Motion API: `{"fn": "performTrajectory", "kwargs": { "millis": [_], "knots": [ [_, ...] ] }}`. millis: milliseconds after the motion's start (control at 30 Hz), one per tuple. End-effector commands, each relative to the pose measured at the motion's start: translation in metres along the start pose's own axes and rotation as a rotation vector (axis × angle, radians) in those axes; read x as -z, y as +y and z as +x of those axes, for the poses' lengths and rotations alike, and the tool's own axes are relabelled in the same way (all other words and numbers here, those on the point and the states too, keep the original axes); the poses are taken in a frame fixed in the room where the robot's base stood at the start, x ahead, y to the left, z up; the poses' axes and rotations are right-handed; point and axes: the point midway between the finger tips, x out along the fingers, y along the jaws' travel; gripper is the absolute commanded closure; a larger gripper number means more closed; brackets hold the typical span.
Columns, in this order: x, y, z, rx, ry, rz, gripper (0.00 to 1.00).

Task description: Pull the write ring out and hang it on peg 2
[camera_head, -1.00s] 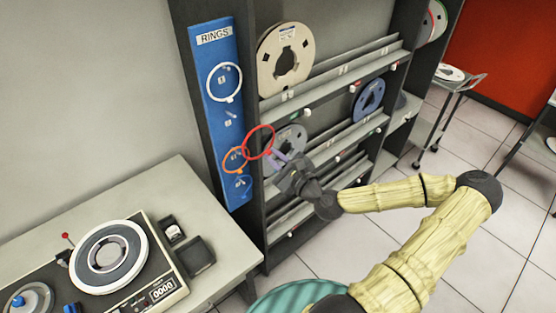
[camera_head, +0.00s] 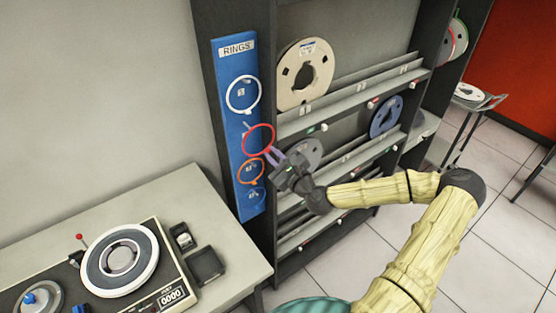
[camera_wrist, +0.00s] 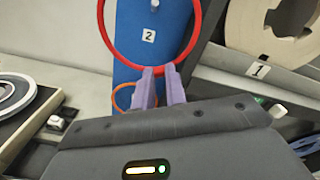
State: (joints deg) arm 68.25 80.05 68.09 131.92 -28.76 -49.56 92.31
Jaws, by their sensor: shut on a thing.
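My gripper (camera_head: 272,156) is shut on the red write ring (camera_head: 272,131), pinching its lower edge. In the wrist view the purple fingers (camera_wrist: 162,76) hold the red ring (camera_wrist: 105,32) upright in front of the blue RINGS board (camera_head: 227,150). Peg 2 (camera_wrist: 155,3) and its label "2" (camera_wrist: 149,36) show inside the ring's outline there. I cannot tell whether the peg passes through the ring. A white ring (camera_head: 257,94) hangs on the peg above, and an orange ring (camera_head: 241,172) hangs below, partly behind the red ring and gripper.
A shelf rack right of the board holds a beige reel (camera_head: 292,92), a grey reel (camera_head: 312,151) and a blue reel (camera_head: 385,117). A tape machine (camera_head: 165,255) stands on the desk (camera_head: 200,200) at left.

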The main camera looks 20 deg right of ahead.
Motion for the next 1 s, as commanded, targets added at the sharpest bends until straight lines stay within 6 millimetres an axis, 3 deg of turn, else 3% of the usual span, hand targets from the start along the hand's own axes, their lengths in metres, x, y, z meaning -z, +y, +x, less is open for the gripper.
{"fn": "performTrajectory", "kwargs": {
  "millis": [767, 1000],
  "knots": [
    [0.000, 0.001, 0.063, -0.001, 0.000, -0.001, 1.00],
    [0.019, 0.010, 0.063, 0.000, 0.000, 0.000, 1.00]
  ]
}}
